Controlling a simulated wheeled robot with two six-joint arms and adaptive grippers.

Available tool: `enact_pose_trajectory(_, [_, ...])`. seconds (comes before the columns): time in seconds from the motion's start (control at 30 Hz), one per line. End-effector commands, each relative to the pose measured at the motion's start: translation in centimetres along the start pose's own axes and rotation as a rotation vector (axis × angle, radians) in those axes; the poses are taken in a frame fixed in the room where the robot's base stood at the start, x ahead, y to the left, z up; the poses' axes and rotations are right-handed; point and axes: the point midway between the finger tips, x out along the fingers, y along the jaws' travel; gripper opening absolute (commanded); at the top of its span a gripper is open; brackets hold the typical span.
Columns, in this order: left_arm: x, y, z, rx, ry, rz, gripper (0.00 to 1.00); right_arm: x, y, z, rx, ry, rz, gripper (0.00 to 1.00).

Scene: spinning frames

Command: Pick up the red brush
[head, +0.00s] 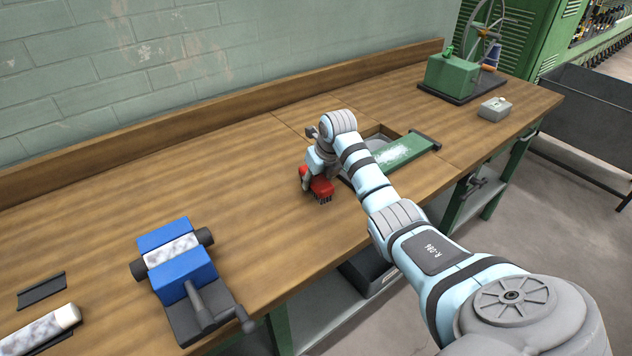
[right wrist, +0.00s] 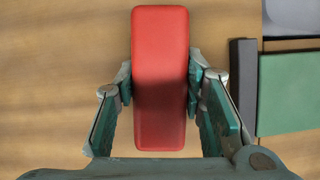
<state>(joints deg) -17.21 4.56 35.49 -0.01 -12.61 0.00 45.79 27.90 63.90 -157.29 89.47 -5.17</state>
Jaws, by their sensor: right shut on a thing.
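The red brush (head: 322,187) is in the middle of the head view, over the wooden bench, with its dark bristles pointing down. In the right wrist view its red back (right wrist: 160,75) lies lengthwise between the two fingers. My right gripper (head: 312,176) is shut on the brush, one finger against each long side; its fingers also show in the right wrist view (right wrist: 160,90). I cannot tell whether the bristles touch the bench top. My left gripper is not in view.
Right of the brush is a bench opening with a green sliding cover (head: 408,151). A blue vise (head: 178,262) and a pale roll (head: 45,330) are at the left. A green device (head: 455,75) and grey box (head: 495,108) stand far right. The bench between vise and brush is clear.

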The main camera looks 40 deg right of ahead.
Motion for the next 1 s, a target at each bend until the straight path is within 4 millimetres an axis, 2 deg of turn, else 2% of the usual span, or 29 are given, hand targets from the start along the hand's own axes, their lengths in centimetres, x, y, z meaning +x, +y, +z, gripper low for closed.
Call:
enact_pose_trajectory(0.13, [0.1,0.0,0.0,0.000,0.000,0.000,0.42,-0.5,0.0,0.2,0.000,-0.002,0.000,0.07])
enact_pose_trajectory(0.27, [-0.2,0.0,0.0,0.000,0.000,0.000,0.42,-2.5,0.0,1.1,0.000,-0.004,-0.001,0.07])
enact_pose_trajectory(0.37, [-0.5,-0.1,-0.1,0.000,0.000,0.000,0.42,-5.3,-0.1,2.4,0.000,-0.007,-0.001,0.07])
enact_pose_trajectory(0.6, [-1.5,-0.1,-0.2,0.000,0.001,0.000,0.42,-14.1,0.0,5.9,0.001,-0.006,0.001,0.07])
enact_pose_trajectory(0.7, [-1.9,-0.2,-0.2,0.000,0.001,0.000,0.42,-16.7,0.0,7.0,0.000,-0.004,0.001,0.07])
enact_pose_trajectory(0.83, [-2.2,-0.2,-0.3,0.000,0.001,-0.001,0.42,-18.6,0.0,7.7,0.001,-0.001,0.000,0.07])
enact_pose_trajectory(1.0, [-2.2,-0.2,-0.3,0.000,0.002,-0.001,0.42,-19.0,0.0,7.9,0.000,0.000,0.000,0.07])
